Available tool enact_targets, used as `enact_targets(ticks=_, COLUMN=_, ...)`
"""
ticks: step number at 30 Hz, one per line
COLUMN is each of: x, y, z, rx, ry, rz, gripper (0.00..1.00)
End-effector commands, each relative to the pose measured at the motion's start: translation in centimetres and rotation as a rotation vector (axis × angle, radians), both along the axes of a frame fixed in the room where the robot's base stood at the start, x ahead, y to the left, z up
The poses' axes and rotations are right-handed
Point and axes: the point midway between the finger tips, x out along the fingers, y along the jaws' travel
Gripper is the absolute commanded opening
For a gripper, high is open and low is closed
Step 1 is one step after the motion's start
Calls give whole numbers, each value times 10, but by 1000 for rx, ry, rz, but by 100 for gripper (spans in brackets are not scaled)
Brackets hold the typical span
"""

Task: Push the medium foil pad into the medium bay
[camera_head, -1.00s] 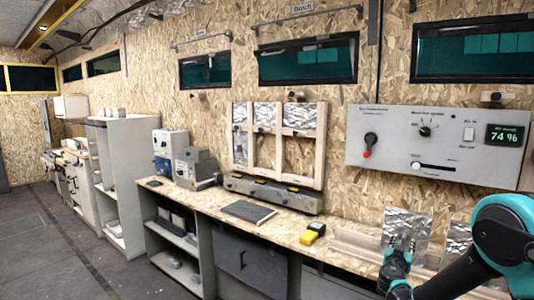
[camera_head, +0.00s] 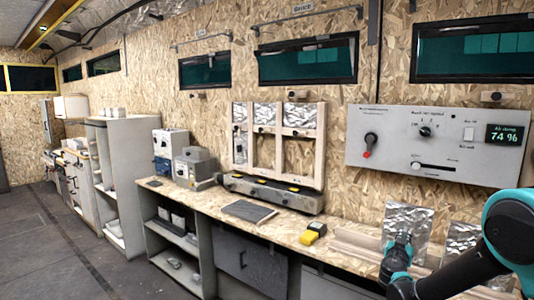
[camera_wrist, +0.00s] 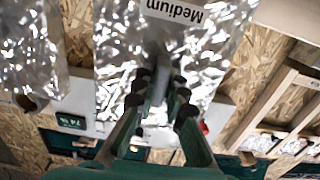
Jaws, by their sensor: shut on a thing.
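The medium foil pad (camera_head: 408,218) is a crinkled silver sheet; its "Medium" label (camera_wrist: 176,12) shows upside down in the wrist view. My gripper (camera_head: 393,252) is in front of the pad's lower part in the head view. In the wrist view my gripper (camera_wrist: 160,90) is shut on a grey part at the middle of the pad's face. The pad stands roughly upright at the bench's right end. The wooden bay frame (camera_head: 278,146) stands against the wall to the left, with bays side by side and foil showing in their upper parts. I cannot read which bay is medium.
A second foil pad (camera_head: 463,238) stands just right of the held one; foil also fills the left of the wrist view (camera_wrist: 30,50). A yellow-and-black device (camera_head: 313,233) and a dark flat slab (camera_head: 249,211) lie on the bench. A grey control panel (camera_head: 437,145) hangs above.

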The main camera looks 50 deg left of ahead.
Motion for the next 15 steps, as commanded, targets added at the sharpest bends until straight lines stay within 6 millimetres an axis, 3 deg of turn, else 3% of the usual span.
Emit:
enact_targets(ticks=6, x=0, y=0, z=19, rx=0, ry=0, rz=0, gripper=0)
enact_targets(ticks=15, x=-7, y=-1, z=28, rx=0, ry=0, rz=1, gripper=0)
